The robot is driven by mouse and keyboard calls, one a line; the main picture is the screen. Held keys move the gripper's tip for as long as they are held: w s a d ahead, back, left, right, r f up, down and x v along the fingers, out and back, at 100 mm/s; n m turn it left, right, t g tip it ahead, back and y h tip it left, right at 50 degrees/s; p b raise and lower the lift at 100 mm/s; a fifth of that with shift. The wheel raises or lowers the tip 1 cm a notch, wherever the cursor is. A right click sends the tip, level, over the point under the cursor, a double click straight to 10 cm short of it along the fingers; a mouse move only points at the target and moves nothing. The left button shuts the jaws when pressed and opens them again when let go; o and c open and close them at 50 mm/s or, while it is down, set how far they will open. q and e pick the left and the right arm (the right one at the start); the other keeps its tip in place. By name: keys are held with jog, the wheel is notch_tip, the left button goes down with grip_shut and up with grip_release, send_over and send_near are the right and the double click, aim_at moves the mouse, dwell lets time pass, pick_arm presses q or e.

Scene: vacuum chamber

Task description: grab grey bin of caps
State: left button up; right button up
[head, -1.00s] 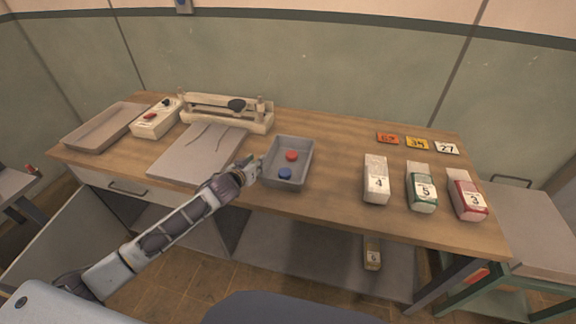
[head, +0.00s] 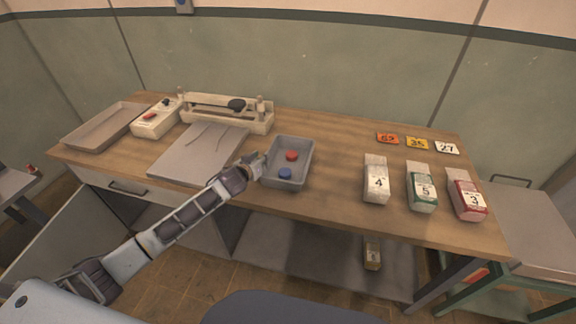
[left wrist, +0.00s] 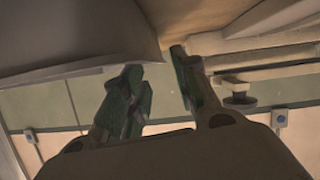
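The grey bin (head: 268,181) stands on the wooden table, with a red cap (head: 292,156) and a blue cap (head: 285,173) inside. My left gripper (head: 258,163) is at the bin's left wall, close to its rim. In the left wrist view, its two dark green fingers (left wrist: 158,85) are apart, with a gap between them. A grey surface, apparently the bin (left wrist: 80,40), fills the upper left there, and its edge ends near the gap. I cannot tell whether the fingers touch it. My right gripper is not in view.
A grey folder-like panel (head: 195,155) lies left of the bin. A balance-like device (head: 225,115), a control box (head: 157,120) and a beige tray (head: 104,128) stand behind and left. Cartons (head: 376,185) and number cards (head: 417,143) are at right. Table between bin and cartons is clear.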

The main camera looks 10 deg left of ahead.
pick_arm(q)
jog(key=shift+w+d+f, duration=0.25)
jog(key=shift+w+f, duration=0.15)
jog(key=shift+w, duration=0.3)
jog(key=shift+w+d+f, duration=0.25)
jog(key=shift+w+f, duration=0.1)
jog(key=shift+w, duration=0.35)
jog(key=shift+x, duration=1)
jog(key=shift+f, duration=0.1)
grip_shut()
